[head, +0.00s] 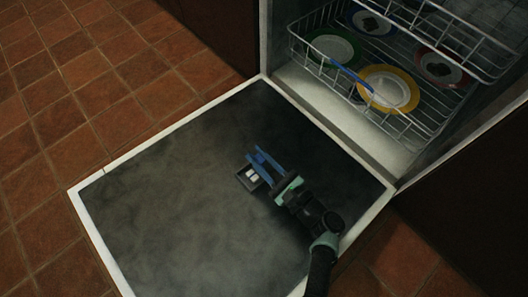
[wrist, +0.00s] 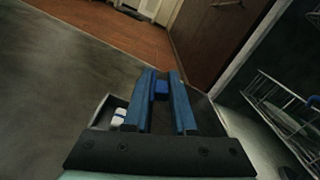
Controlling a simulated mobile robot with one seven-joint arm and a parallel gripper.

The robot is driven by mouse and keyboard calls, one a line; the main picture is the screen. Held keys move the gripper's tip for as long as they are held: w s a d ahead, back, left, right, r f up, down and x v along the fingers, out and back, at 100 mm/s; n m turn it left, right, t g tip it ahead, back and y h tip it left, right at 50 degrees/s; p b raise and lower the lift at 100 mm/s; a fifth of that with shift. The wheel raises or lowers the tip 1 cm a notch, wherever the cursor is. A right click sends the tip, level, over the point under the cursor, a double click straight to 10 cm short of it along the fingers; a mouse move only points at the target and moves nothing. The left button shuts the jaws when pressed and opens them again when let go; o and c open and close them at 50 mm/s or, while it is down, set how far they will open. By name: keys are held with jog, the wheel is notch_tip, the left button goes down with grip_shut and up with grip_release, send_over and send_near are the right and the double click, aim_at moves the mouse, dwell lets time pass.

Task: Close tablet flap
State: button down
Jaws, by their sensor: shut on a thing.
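The tablet compartment (head: 242,181) is a small dark recess in the inner face of the lowered dishwasher door (head: 190,200). It is open, with white tablets (head: 253,174) showing inside; the tablets also appear in the wrist view (wrist: 119,117). My gripper (head: 256,154) is over the compartment, its blue fingers partly covering it. In the wrist view my gripper (wrist: 162,80) is shut on a small blue tab (wrist: 161,90) between the fingertips. A dark panel (wrist: 208,112), apparently the flap, shows to the right of the fingers. Whether the tab joins the flap is hidden.
The lower rack (head: 400,118) stands in the dishwasher at upper right, holding several coloured plates, including a yellow-rimmed one (head: 388,88). Dark cabinet fronts (head: 205,30) flank it. Red tiled floor (head: 60,110) is clear to the left.

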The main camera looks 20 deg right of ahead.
jog(key=n, duration=0.1)
jog(key=a+n+b, duration=0.1)
jog(key=shift+s+a+f+n, duration=0.15)
jog(key=shift+s+f+n, duration=0.15)
jog(key=shift+f+n, duration=0.1)
jog(key=n, duration=0.1)
jog(key=n+b, duration=0.1)
jog(key=a, duration=0.1)
jog(key=shift+s+a+f+n, duration=0.1)
jog(key=shift+s+f+n, duration=0.15)
jog(key=shift+f+n, duration=0.15)
jog(key=n+b, duration=0.1)
jog(key=a+f+n+b, duration=0.1)
jog(key=shift+s+n+b, duration=0.2)
jog(key=shift+n+b, duration=0.1)
jog(key=shift+n, duration=0.1)
jog(key=shift+a+f+n+b, duration=0.25)
jog(key=shift+n+b, duration=0.25)
jog(key=shift+n, duration=0.3)
jog(key=c, duration=0.8)
grip_release()
jog(key=shift+a, duration=0.1)
jog(key=shift+a+f, duration=0.1)
jog(key=shift+a, duration=0.05)
